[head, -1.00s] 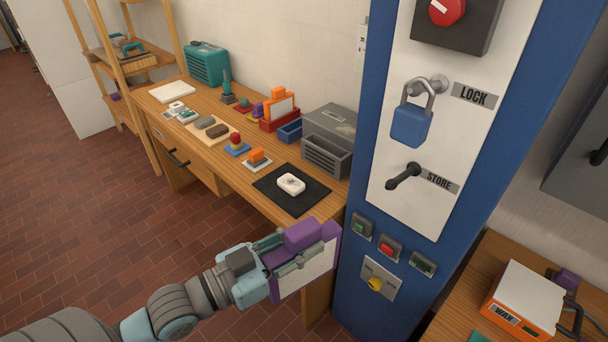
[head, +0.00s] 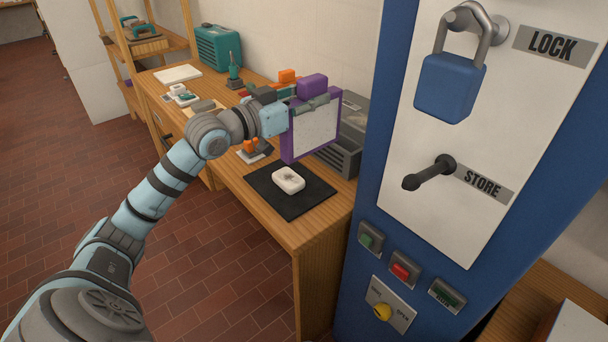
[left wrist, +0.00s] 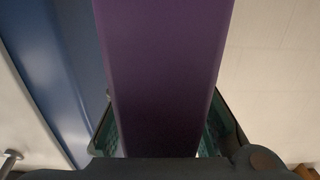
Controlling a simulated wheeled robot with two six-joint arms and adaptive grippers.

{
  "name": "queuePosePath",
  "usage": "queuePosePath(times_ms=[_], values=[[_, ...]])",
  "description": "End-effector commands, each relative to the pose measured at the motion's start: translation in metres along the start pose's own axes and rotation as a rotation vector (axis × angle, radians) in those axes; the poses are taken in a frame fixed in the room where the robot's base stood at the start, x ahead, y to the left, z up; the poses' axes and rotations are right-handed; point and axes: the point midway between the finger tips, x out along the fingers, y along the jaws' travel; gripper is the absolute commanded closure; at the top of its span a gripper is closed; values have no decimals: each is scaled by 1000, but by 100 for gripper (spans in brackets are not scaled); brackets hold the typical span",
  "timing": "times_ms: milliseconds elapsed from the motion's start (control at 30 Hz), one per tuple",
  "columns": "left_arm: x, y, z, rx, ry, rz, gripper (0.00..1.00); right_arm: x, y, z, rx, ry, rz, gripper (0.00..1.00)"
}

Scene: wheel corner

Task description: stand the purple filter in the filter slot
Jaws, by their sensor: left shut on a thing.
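The purple filter (head: 290,153), a purple frame around a pale panel with a purple block on its top edge, is upright above the right end of the workbench. My left gripper (head: 310,105) is shut on it from the left. In the left wrist view the purple filter (left wrist: 165,60) runs between the green finger pads of my left gripper (left wrist: 165,128). A grey louvred housing (head: 347,158) stands behind the filter and is partly hidden by it. I cannot make out the filter slot. My right gripper is not in view.
A white block (head: 288,179) lies on a black mat (head: 301,208) below the filter. Several small items, a teal case (head: 219,52) and a white board (head: 178,75) occupy the workbench. A blue column (head: 352,250) with a padlock (head: 449,87) rises close on the right.

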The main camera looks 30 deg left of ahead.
Motion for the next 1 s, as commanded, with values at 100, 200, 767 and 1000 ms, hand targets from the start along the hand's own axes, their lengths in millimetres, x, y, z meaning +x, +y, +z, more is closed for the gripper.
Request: queuePosePath(times_ms=[100,200,767,1000], values=[[0,0,54,-5,-5,0,100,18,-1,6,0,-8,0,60],[0,0,85,-3,-2,-1,100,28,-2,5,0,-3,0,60],[0,-1,162,2,2,0,100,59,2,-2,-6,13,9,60],[0,-1,164,2,1,0,71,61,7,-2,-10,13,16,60]])
